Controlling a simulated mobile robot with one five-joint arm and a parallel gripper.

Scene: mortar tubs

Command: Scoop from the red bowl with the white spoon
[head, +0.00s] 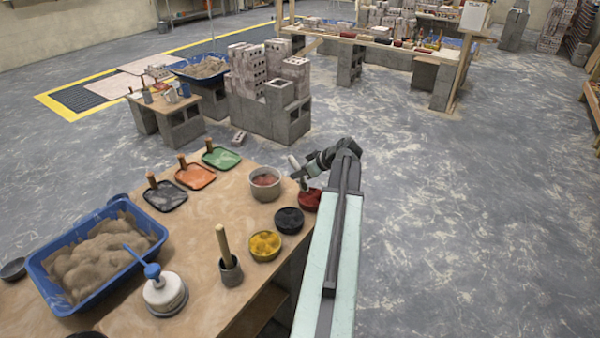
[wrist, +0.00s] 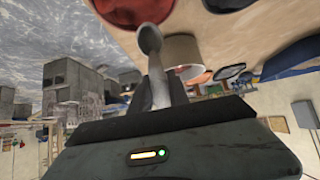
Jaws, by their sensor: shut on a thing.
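The red bowl (head: 311,201) stands at the right edge of the wooden table, partly hidden by my arm. It also shows at the top of the wrist view (wrist: 130,10), cut off by the frame. My gripper (head: 300,176) is above and slightly behind the bowl, shut on the white spoon (head: 294,161). In the wrist view the spoon (wrist: 157,80) sticks out of the dark jaws, and its rounded end overlaps the red bowl's edge. I cannot tell whether it touches the bowl. No load is clear on the spoon.
A grey pot (head: 265,185) of reddish stuff, a black bowl (head: 289,220) and a yellow bowl (head: 265,246) stand close by. A blue tub (head: 50,290) of sand and several trowels on plates lie farther left. Open floor lies to the right.

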